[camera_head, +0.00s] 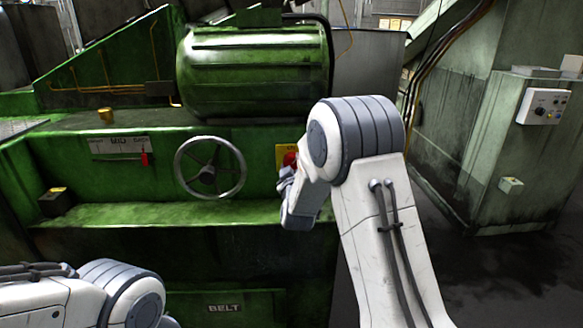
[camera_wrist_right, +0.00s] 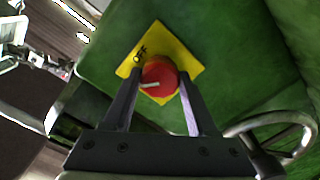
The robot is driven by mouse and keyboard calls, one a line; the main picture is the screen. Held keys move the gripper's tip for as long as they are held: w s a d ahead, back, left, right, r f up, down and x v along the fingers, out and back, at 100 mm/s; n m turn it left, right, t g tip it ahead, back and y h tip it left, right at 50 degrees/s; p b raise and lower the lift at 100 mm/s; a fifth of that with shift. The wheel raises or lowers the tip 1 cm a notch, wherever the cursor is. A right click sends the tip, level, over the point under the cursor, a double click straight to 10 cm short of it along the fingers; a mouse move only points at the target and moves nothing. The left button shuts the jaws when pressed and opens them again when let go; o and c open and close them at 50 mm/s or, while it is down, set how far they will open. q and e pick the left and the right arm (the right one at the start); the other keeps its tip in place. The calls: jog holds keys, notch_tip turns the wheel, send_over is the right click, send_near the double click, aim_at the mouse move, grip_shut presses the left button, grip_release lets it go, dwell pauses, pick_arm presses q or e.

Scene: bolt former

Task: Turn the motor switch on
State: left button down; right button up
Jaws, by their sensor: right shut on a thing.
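The motor switch is a red round knob (camera_wrist_right: 159,79) on a yellow plate (camera_wrist_right: 187,55) marked OFF, on the green machine's front. A pale line on the knob points toward the left in the right wrist view. In the head view the red knob (camera_head: 290,159) is partly hidden by my right arm. My right gripper (camera_wrist_right: 158,88) has its two dark fingers on either side of the knob and is shut on it. Its fingers are hard to make out in the head view. My left arm shows at the lower left of the head view, but its gripper is out of the picture.
A grey handwheel (camera_head: 210,167) is left of the switch, close to my right gripper. A green ledge (camera_head: 150,214) juts out below it. A small red lever (camera_head: 144,158) sits farther left. A white control box (camera_head: 543,106) is on the cabinet at right.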

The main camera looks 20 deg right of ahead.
jog(key=n, duration=0.3)
jog(key=shift+n, duration=0.4)
jog(key=shift+a+n, duration=0.1)
jog(key=shift+n, duration=1.8)
jog(key=o, duration=1.4)
jog(key=shift+c, duration=0.2)
jog(key=b+v, duration=0.1)
jog(key=v, duration=0.9)
jog(key=shift+s, duration=0.25)
